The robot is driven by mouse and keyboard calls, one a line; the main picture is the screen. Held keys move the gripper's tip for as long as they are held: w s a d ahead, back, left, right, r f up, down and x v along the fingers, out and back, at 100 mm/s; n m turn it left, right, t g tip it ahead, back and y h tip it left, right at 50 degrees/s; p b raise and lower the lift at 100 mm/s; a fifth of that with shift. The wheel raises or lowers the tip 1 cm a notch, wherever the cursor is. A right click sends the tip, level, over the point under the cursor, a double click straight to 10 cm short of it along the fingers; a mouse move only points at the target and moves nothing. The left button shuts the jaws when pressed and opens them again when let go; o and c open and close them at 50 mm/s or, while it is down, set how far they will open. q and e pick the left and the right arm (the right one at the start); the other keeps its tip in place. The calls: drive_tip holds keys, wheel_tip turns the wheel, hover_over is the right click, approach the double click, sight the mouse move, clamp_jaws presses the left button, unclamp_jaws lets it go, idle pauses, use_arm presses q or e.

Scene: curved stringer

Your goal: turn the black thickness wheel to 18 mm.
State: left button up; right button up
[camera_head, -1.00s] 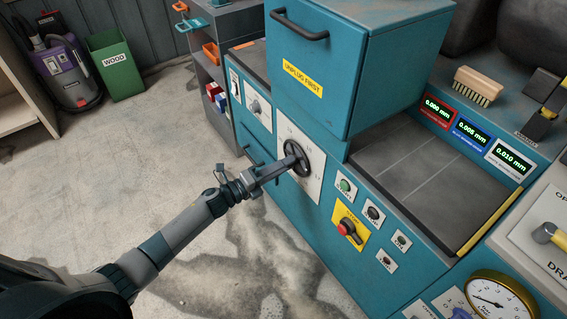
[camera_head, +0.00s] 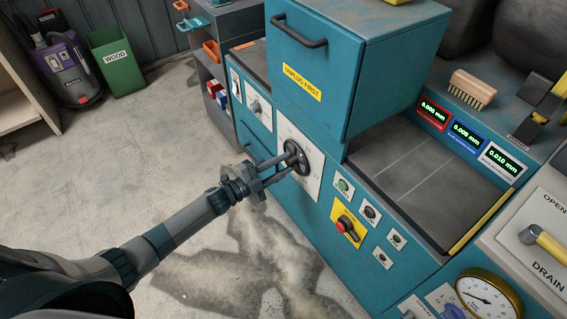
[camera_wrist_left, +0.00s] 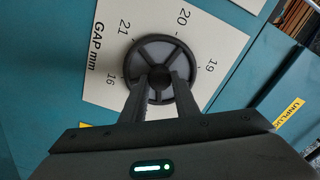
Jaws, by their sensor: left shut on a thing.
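The black thickness wheel (camera_head: 302,166) is a spoked handwheel on a white dial plate (camera_head: 316,178) on the teal machine's front. In the left wrist view the wheel (camera_wrist_left: 178,46) faces me, and its plate reads "GAP mm" with 16, 19, 20 and 21 visible. I see no clear pointer, and part of the plate is hidden by the wheel and my fingers. My left gripper (camera_head: 291,161) reaches the wheel, its two fingers shut on the wheel around its middle. It also shows in the wrist view (camera_wrist_left: 160,82). My right gripper is not in view.
A teal housing (camera_head: 315,80) labelled "UNPLUG FIRST" juts out above the wheel. Three small displays (camera_head: 466,133) stand at the right. The floor at left is open.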

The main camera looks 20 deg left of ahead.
use_arm(q)
drive_tip(key=shift+a+n, duration=0.1)
drive_tip(key=shift+n, duration=0.2)
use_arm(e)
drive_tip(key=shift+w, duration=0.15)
use_arm(q)
drive_tip(key=o, duration=1.1)
drive_tip(key=shift+c, duration=0.2)
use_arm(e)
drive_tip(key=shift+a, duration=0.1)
use_arm(q)
drive_tip(key=b+v, duration=0.1)
drive_tip(key=v, duration=1.6)
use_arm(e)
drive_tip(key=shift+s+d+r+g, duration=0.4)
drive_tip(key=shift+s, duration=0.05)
use_arm(q)
drive_tip(key=shift+s+a+f, duration=0.1)
drive_tip(key=shift+s+a, duration=0.05)
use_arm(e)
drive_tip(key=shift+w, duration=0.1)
